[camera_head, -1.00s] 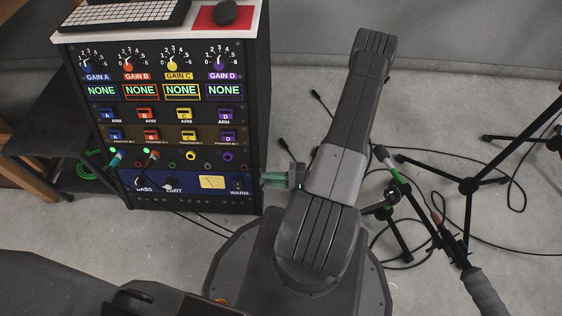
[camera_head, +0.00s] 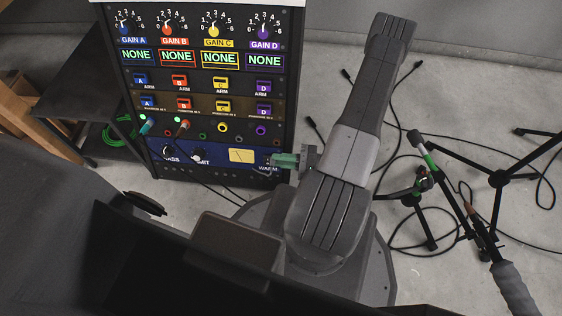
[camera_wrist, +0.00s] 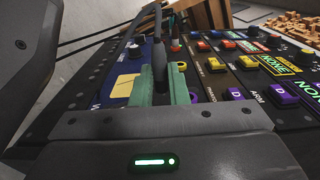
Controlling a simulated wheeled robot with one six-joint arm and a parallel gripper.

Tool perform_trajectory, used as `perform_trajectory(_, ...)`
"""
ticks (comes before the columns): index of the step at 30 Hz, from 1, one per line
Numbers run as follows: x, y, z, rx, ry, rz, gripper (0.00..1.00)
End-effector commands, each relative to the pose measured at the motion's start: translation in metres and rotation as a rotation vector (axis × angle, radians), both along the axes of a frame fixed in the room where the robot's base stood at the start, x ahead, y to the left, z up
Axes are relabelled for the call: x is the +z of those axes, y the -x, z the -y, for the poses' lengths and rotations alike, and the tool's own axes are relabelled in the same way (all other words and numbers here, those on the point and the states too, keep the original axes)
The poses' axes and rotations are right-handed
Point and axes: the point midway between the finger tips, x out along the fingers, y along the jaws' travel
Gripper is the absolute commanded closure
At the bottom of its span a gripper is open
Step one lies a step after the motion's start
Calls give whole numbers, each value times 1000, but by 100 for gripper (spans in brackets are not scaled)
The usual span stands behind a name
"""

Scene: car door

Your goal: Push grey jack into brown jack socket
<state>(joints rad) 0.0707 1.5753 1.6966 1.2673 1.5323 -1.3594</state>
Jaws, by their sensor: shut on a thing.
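My gripper (camera_head: 287,160) has green fingers, which also show in the wrist view (camera_wrist: 164,92). They are closed around a dark stalk-like thing, apparently the grey jack (camera_wrist: 158,62), in front of the rack's lower right panel. In the head view the fingers hide it. The jack row (camera_head: 222,136) holds small coloured sockets. A dull reddish-brown ring, apparently the brown socket (camera_head: 240,138), lies between the yellow and purple ones, above and left of my gripper; its colour is hard to tell.
A teal plug (camera_head: 146,125) and a brownish plug (camera_head: 183,128) sit in the row's left part, with black cables hanging down. Knobs and a meter (camera_head: 241,155) are on the blue panel. Stands and cables (camera_head: 440,190) occupy the floor at the right.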

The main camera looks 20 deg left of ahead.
Motion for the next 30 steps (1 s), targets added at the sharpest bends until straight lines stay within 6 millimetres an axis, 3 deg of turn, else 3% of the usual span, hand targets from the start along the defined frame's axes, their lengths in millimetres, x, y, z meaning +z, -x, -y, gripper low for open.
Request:
perform_trajectory(15, -14, -39, -9, 1, -1, 1, 100)
perform_trajectory(30, -14, -42, -10, 1, -1, 0, 100)
